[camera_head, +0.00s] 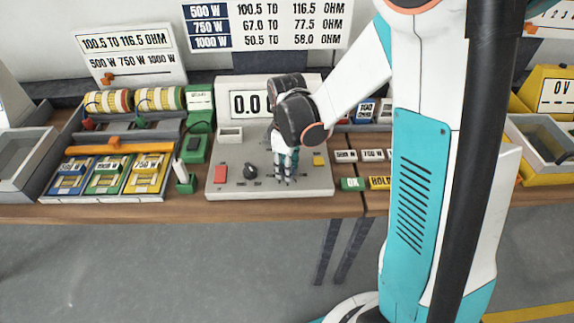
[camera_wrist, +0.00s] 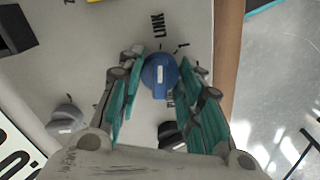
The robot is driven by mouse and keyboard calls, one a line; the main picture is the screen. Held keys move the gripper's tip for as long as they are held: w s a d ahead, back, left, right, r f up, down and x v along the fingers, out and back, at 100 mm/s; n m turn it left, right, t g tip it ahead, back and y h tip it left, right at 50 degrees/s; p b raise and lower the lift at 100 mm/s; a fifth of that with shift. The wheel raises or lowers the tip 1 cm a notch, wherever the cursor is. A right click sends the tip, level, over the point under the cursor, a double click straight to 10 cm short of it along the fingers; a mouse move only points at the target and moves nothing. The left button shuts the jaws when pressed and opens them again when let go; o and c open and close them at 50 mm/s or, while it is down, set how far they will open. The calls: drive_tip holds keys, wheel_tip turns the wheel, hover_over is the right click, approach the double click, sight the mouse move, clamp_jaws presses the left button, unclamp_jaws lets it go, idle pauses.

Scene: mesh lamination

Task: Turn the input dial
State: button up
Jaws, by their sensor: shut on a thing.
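A blue round dial (camera_wrist: 159,76) with a white mark sits on the light grey meter panel (camera_head: 265,190). In the wrist view, the printed word LINK lies above it, and another label is partly covered below it. My gripper (camera_wrist: 157,85) has its teal fingers on both sides of the dial and is shut on it. In the head view, my gripper (camera_head: 286,178) points down at the right half of the panel and hides the blue dial. A black dial (camera_head: 250,171) stands to its left; it also shows in the wrist view (camera_wrist: 172,135).
A grey knob (camera_wrist: 66,118) is on the same panel. A red button (camera_head: 221,173) and a yellow block (camera_head: 319,160) flank my gripper. Green holders (camera_head: 186,183) stand left of the panel, small labelled blocks (camera_head: 352,184) to the right. The table's front edge is close.

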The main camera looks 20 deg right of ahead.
drive_tip(key=shift+m, duration=0.4)
drive_tip(key=m, duration=0.3)
drive_tip(key=shift+m, duration=0.3)
drive_tip(key=shift+m+b, duration=0.4)
drive_tip(key=shift+m, duration=1.5)
drive_tip(key=o, duration=1.1)
drive_tip(key=shift+r, duration=0.1)
wheel_tip(320, 180, up, 12)
drive_tip(key=shift+f, duration=0.1)
